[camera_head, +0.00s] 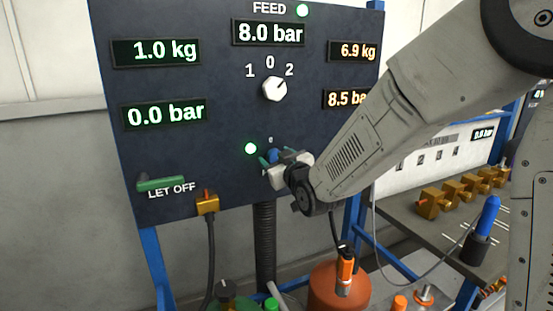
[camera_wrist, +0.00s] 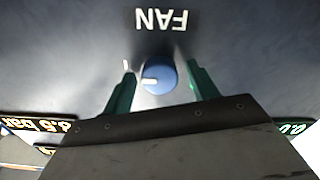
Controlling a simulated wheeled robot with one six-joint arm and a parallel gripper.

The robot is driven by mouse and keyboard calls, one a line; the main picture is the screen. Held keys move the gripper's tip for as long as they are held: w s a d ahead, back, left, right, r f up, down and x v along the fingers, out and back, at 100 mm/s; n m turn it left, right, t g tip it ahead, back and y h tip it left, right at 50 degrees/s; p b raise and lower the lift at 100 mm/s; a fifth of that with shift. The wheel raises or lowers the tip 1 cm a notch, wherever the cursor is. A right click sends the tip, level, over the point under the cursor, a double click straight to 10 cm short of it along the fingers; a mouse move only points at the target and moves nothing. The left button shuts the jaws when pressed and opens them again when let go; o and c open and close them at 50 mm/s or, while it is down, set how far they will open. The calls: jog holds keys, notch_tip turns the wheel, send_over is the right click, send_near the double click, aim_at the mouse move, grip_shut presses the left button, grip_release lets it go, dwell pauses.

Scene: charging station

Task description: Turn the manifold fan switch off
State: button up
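The fan switch is a round blue knob with a white pointer mark. In the wrist view the knob (camera_wrist: 160,78) sits below the upside-down label FAN (camera_wrist: 162,19), its white mark pointing left in that picture. In the head view the knob (camera_head: 273,156) is mostly covered by my gripper, with a small 0 above it. My gripper (camera_wrist: 161,70) has its green fingers on either side of the knob, with a gap showing at each side. The gripper (camera_head: 271,158) is at the lower part of the panel in the head view.
A green lamp (camera_head: 250,148) is lit left of the knob. The dark panel (camera_head: 225,75) also has a white selector (camera_head: 275,89), pressure and weight displays, and a green LET OFF handle (camera_head: 160,183). A bench with brass blocks (camera_head: 455,188) stands at the right.

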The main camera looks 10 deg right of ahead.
jog(key=c, duration=0.9)
jog(key=shift+c, duration=0.2)
jog(key=shift+n, duration=0.4)
jog(key=n, duration=0.3)
jog(key=shift+n, duration=0.3)
jog(key=n, duration=0.4)
jog(key=shift+n, duration=0.3)
jog(key=n, duration=0.4)
jog(key=shift+a+f+n, duration=0.1)
jog(key=shift+n, duration=0.2)
jog(key=n, duration=0.4)
jog(key=shift+f+n, duration=0.1)
jog(key=shift+n, duration=0.2)
